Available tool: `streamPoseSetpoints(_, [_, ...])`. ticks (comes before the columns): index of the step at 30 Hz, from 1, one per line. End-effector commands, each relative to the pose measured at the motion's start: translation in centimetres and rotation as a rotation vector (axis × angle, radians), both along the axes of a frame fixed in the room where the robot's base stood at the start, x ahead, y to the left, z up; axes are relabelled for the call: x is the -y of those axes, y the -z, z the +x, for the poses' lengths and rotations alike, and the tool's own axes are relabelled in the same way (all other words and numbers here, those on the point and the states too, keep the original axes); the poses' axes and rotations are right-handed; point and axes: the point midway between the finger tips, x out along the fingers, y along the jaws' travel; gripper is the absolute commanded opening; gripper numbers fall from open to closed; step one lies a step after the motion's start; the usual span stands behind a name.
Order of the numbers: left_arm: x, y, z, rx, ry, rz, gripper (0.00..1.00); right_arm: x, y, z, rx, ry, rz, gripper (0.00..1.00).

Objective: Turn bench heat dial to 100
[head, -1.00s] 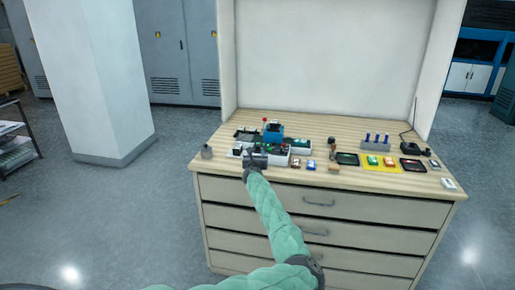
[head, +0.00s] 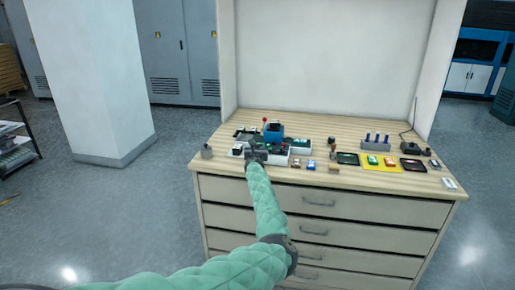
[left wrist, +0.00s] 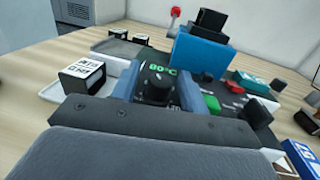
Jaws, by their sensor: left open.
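The bench heat dial (left wrist: 157,90) is a black knob on a dark panel in the left wrist view. A green readout (left wrist: 163,69) above it reads 80°C. My left gripper (left wrist: 157,86) is open, with one blue-grey finger on each side of the knob. I cannot tell whether the fingers touch it. In the head view my left gripper (head: 256,152) is over the left part of the bench and hides the dial. My right gripper is not in view.
A green button (left wrist: 212,103) is right of the dial. A black-and-white labelled block (left wrist: 82,76) is to the left. Trays and a blue-pegged rack (head: 375,144) fill the bench's right side.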

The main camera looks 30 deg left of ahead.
Motion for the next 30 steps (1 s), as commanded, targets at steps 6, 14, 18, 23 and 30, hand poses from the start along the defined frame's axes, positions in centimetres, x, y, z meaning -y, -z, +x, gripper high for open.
streamPoseSetpoints(6, [0.0,0.0,0.0,0.000,0.000,0.000,0.07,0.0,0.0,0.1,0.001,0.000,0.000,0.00])
streamPoseSetpoints(14, [0.0,-0.1,0.0,0.000,0.012,0.000,0.02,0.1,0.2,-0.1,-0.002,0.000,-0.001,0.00])
streamPoseSetpoints(18, [-0.2,-0.2,-0.1,0.000,0.052,0.001,0.02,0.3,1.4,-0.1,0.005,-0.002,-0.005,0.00])
streamPoseSetpoints(23, [-0.3,-0.4,-0.1,-0.001,0.144,0.003,0.02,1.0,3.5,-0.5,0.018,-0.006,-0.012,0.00])
streamPoseSetpoints(30, [-0.3,0.0,-0.1,-0.002,0.353,0.002,0.02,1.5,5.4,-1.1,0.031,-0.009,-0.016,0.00])
